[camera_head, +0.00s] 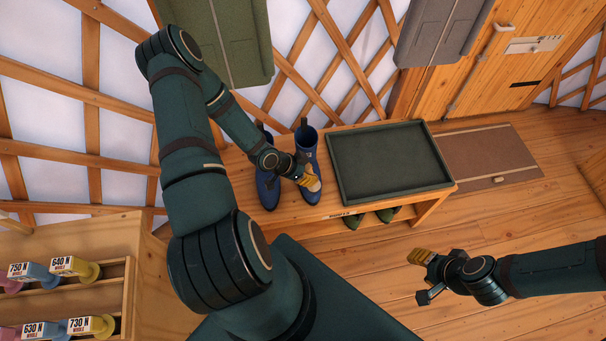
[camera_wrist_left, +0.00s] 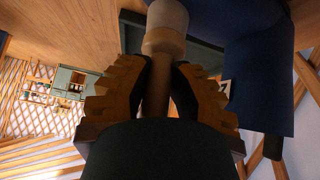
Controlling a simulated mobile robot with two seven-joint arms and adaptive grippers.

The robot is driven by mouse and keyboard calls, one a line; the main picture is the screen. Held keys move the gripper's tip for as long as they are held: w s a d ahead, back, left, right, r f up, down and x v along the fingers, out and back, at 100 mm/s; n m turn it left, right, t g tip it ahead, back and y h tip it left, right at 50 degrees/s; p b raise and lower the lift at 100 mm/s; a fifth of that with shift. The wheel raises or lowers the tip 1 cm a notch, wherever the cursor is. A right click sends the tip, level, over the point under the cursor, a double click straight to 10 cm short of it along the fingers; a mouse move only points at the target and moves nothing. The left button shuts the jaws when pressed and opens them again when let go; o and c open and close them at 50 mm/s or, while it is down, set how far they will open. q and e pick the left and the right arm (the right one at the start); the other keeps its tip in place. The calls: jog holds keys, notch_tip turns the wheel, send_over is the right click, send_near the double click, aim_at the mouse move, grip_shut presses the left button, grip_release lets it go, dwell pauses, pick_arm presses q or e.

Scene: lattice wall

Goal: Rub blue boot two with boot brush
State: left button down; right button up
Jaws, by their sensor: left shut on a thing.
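Two dark blue boots stand upright side by side on the wooden bench, a left one (camera_head: 267,188) and a right one (camera_head: 308,150). I cannot read which is boot two. My left gripper (camera_head: 306,181) is in front of the right boot. In the left wrist view the gripper (camera_wrist_left: 158,92) is shut on the wooden handle of the boot brush (camera_wrist_left: 164,42). A large blue boot surface (camera_wrist_left: 259,80) is close beside the brush; I cannot tell whether they touch. My right gripper (camera_head: 422,277) is open and empty above the floor.
A dark green tray (camera_head: 440,172) lies on the bench (camera_head: 330,208) right of the boots. Green footwear (camera_head: 385,214) sits on the shelf below. A rack with labelled spools (camera_head: 83,270) stands at lower left. A brown mat (camera_head: 488,157) lies near the door.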

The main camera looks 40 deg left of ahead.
pick_arm(q)
jog(key=shift+w+d, duration=0.9)
jog(key=shift+w, duration=0.05)
jog(key=shift+s+a+f, duration=0.1)
jog(key=shift+s+a, duration=1.1)
jog(key=shift+s, duration=0.1)
jog(key=shift+s+a+p, duration=0.35)
jog(key=shift+s+a, duration=0.75)
jog(key=shift+s, duration=0.05)
jog(key=shift+a, duration=0.1)
jog(key=shift+w+d+b, duration=0.35)
jog(key=shift+w+d, duration=0.6)
jog(key=shift+w, duration=0.1)
jog(key=shift+w+d, duration=1.15)
jog(key=shift+d, duration=0.05)
